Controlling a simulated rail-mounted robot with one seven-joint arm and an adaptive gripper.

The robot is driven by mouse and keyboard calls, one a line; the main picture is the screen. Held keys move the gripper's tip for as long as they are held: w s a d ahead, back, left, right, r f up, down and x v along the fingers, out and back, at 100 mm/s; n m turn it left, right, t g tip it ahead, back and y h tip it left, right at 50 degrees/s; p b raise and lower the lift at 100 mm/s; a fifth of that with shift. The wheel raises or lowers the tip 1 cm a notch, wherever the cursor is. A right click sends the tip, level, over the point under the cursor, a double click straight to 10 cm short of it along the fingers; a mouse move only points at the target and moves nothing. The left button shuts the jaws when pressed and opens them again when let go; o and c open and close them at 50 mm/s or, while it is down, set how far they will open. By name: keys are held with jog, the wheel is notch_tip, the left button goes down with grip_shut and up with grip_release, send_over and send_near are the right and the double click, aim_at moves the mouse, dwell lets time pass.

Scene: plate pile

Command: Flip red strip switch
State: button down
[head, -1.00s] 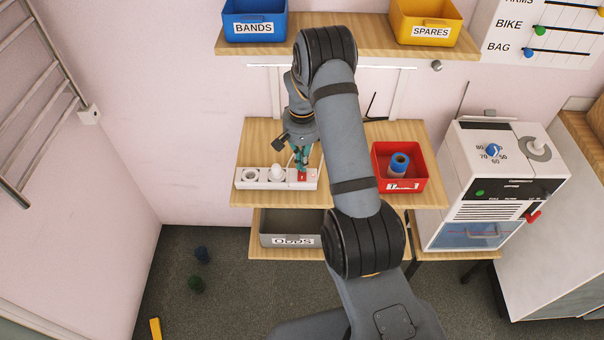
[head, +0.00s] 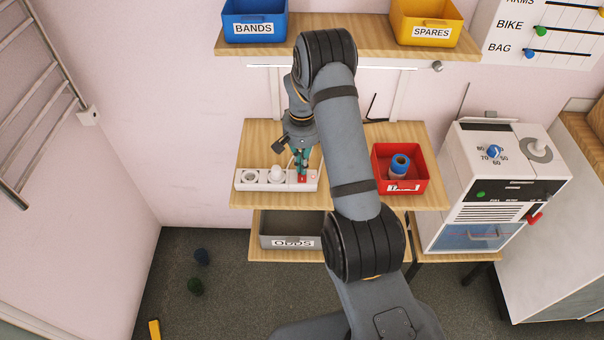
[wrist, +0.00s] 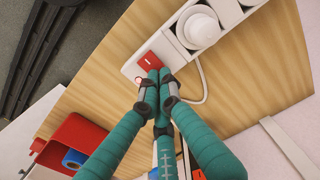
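The white power strip (head: 262,180) lies on the wooden shelf, with sockets and a round white plug on it. Its red switch (wrist: 149,61) sits at the strip's end in the wrist view; it also shows at the right end in the head view (head: 303,179). My gripper (wrist: 159,78) has its teal fingers drawn together, with their tips at the edge of the red switch. I cannot tell whether they touch it. In the head view my gripper (head: 301,167) points down at the strip's right end. Nothing shows between the fingers.
A red bin (head: 415,185) holding a blue roll (head: 399,164) stands on the same shelf to the right. A grey ODDS bin (head: 285,228) is on the shelf below. A white cord (wrist: 203,85) runs beside the strip. Bare shelf lies around it.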

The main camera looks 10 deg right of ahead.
jog(key=shift+r+p, duration=1.95)
jog(key=shift+r, duration=1.35)
jog(key=shift+f, duration=0.1)
